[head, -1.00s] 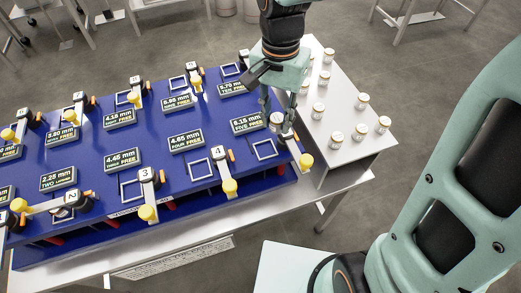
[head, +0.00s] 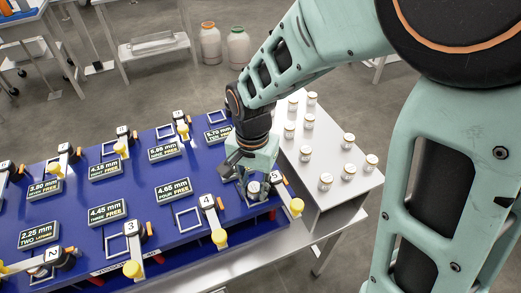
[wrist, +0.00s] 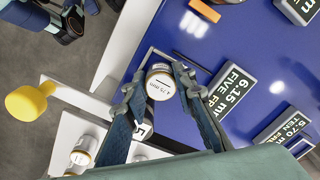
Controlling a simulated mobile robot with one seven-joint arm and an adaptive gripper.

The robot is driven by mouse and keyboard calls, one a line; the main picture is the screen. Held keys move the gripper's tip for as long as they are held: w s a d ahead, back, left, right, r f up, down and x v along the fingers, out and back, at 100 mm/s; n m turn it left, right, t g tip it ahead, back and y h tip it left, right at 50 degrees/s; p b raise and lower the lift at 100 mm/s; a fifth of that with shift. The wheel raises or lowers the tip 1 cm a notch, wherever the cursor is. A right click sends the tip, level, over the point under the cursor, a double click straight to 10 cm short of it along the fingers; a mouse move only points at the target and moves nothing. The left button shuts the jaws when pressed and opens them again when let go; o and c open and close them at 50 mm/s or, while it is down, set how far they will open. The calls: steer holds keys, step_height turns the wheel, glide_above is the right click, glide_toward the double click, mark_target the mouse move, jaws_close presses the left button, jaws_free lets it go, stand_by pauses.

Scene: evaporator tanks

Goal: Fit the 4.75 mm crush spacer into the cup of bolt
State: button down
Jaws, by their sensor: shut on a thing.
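My gripper (head: 255,186) is shut on a small white cylindrical spacer with a gold rim, which shows in the head view (head: 254,188). In the wrist view my fingertips (wrist: 158,84) hold the spacer (wrist: 160,86) from both sides, and its top reads 4.75 mm. It is at the white square frame beside the clamp marked 5 (head: 278,177), at the right end of the blue board. The wrist view shows a 6.15 mm FIVE FREE sign (wrist: 235,90) beside it. The spacer's underside and any cup below are hidden, so I cannot tell whether it is seated.
Several similar white spacers stand on a white stand (head: 312,200) at the right. Yellow-knobbed clamps, white frames and signs such as 4.65 mm FOUR FREE (head: 174,188) line the blue board (head: 135,190). A yellow knob (wrist: 28,102) is close by in the wrist view.

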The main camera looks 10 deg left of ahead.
mark_target(254, 188)
steer(key=shift+f, duration=0.25)
steer(key=c, duration=1.6)
jaws_free()
steer(key=shift+r, duration=0.1)
steer(key=shift+r, duration=0.1)
step_height(254, 188, up, 12)
steer(key=shift+p, duration=0.35)
